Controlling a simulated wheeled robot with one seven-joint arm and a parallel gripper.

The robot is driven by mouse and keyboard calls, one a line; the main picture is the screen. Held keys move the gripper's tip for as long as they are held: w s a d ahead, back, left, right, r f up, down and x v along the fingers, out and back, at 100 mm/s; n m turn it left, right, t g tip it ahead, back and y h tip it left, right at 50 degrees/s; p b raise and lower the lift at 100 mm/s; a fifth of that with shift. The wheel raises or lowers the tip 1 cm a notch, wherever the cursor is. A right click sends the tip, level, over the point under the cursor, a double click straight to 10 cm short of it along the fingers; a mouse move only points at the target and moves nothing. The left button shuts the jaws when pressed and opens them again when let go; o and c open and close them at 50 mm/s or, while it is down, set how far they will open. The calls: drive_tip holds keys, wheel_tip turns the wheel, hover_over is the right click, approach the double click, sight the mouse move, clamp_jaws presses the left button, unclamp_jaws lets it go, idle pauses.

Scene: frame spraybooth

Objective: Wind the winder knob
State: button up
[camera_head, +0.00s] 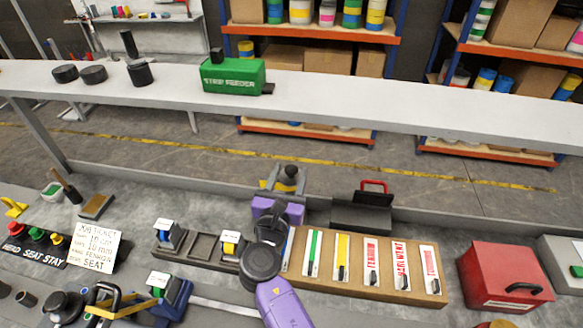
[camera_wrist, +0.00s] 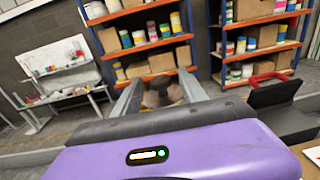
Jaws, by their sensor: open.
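My gripper (camera_head: 286,183) reaches over the back part of the bench in the head view, its purple body pointing away from me. Its two grey fingers stand apart. A dark, rounded knob (camera_head: 290,172), which looks like the winder knob, shows between or just beyond the fingertips. In the wrist view the same brownish-grey knob (camera_wrist: 163,92) lies between the spread fingers, with the gripper (camera_wrist: 160,84) open around its sides. I cannot tell whether either finger touches it. The knob's base and mounting are hidden behind my gripper.
A black box with a red handle (camera_head: 373,187) stands just right of my gripper. A wooden rack of labelled strips (camera_head: 362,283) and a red box (camera_head: 505,278) are nearer right. A raised grey shelf (camera_head: 400,98) with a green strip feeder (camera_head: 232,76) runs behind.

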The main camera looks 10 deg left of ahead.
drive_tip(key=shift+w+b, duration=0.3)
drive_tip(key=shift+w, duration=0.85)
clamp_jaws()
drive_tip(key=shift+d+y, duration=0.15)
drive_tip(key=shift+y, duration=0.15)
drive_tip(key=shift+n+y, duration=0.3)
drive_tip(key=shift+n, duration=0.1)
drive_tip(key=shift+d+n+g+y+p, duration=0.1)
drive_tip(key=shift+n+g+y+p, duration=0.1)
drive_tip(key=shift+n+y, duration=0.9)
drive_tip(key=shift+n+g+y+p, duration=0.2)
drive_tip(key=shift+n+y, duration=0.4)
drive_tip(key=shift+y, duration=0.9)
drive_tip(key=shift+w+n+g+y, duration=0.1)
drive_tip(key=shift+n+g+y, duration=0.3)
drive_tip(key=shift+n+y, duration=0.5)
drive_tip(key=shift+n+g+y, duration=0.4)
drive_tip(key=shift+y, duration=0.6)
